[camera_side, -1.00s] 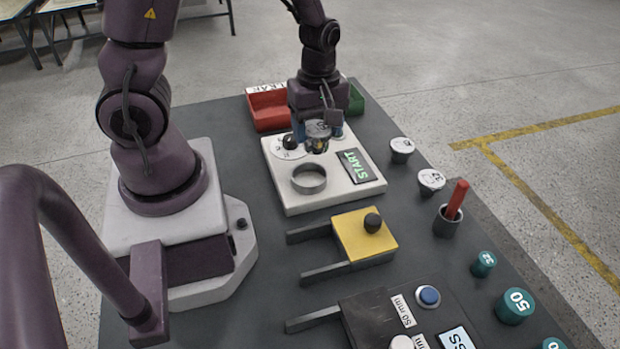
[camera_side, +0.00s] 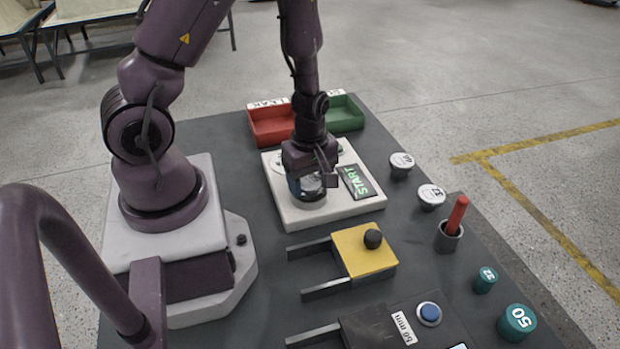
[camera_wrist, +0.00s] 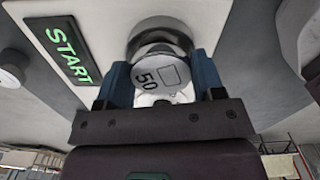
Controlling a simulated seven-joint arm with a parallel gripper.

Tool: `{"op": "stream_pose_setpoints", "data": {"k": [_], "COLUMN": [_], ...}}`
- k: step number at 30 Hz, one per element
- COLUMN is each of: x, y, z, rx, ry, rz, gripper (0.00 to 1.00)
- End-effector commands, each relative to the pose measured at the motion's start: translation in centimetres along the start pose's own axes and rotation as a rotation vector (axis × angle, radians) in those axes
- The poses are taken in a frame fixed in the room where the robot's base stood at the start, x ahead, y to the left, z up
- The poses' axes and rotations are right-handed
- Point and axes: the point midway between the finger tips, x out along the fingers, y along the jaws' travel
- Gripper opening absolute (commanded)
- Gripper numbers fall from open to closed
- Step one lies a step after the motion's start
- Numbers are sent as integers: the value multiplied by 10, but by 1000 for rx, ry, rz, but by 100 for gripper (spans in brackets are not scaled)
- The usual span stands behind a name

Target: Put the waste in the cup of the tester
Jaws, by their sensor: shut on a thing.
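The tester is a white block (camera_side: 352,207) with a dark START panel (camera_side: 361,182), which also shows in the wrist view (camera_wrist: 62,47). Its metal cup is mostly hidden behind my gripper in the side view; its round rim (camera_wrist: 163,22) shows in the wrist view. My gripper (camera_side: 312,187) points down over the cup. Its blue fingers are shut on the waste, a round pale piece marked 50 (camera_wrist: 165,73). The waste is at the cup's mouth and overlaps its rim in the wrist view. I cannot tell how deep it sits.
A red tray (camera_side: 270,138) and a green tray (camera_side: 345,126) stand behind the tester. White-topped wastes (camera_side: 400,160) (camera_side: 431,191) and a dark holder with a red stick (camera_side: 449,237) stand to the right. A yellow block (camera_side: 362,262) is in front.

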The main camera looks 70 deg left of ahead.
Motion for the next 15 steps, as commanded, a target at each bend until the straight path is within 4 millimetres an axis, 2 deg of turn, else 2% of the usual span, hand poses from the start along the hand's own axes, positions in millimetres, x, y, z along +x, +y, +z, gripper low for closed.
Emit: {"op": "stream_pose_setpoints", "data": {"k": [5, 6, 9, 15], "x": [3, 3, 3, 3], "y": [0, 0, 0, 0], "z": [0, 0, 0, 0], "rx": [-1, -1, 0, 0], "ry": [0, 0, 0, 0], "rz": [-1, -1, -1, -1], "gripper": [32, 69, 88, 88]}}
